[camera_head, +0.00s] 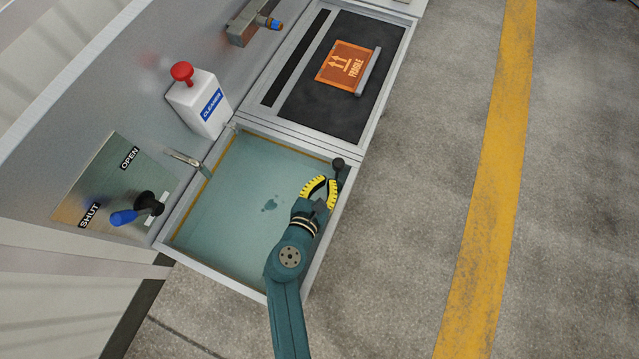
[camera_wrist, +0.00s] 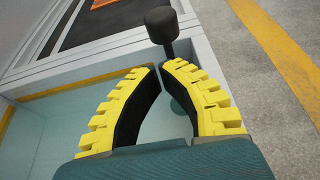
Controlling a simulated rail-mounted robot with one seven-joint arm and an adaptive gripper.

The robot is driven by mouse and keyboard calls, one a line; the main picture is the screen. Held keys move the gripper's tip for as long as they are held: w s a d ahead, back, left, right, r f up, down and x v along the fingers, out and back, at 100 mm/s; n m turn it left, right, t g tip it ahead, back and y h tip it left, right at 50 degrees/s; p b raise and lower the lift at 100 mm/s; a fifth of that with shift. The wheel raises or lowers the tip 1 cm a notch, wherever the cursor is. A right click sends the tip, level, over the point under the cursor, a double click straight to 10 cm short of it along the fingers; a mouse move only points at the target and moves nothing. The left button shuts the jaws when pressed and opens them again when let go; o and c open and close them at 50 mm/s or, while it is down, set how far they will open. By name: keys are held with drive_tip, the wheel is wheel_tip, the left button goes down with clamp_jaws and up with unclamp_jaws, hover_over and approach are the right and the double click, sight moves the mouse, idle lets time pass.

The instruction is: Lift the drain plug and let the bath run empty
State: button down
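The bath (camera_head: 225,143) is a metal-rimmed basin of blue-green liquid, which also shows in the wrist view (camera_wrist: 50,122). A black knob on a dark stem (camera_head: 338,163) stands at its far right corner; I cannot tell whether it is the drain plug's handle. The wrist view shows the knob (camera_wrist: 160,22) just beyond my fingertips. My gripper (camera_head: 328,181) has yellow ribbed fingers over the bath's right side, near the knob. The fingertips (camera_wrist: 157,68) are close together with a narrow gap, and nothing is clearly held. The stem's lower part is hidden by the right finger.
A spout (camera_head: 183,158) reaches over the bath. A dark bay (camera_head: 325,105) holds an orange FRAGILE box (camera_head: 343,66). Floor at right is clear.

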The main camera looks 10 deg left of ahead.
sight(334, 161)
drive_tip(key=x, duration=0.3)
drive_tip(key=shift+w, duration=0.1)
wheel_tip(334, 161, up, 5)
drive_tip(key=p, duration=0.5)
drive_tip(key=shift+r+p, duration=0.2)
drive_tip(key=shift+p, duration=0.15)
drive_tip(key=shift+f, duration=0.15)
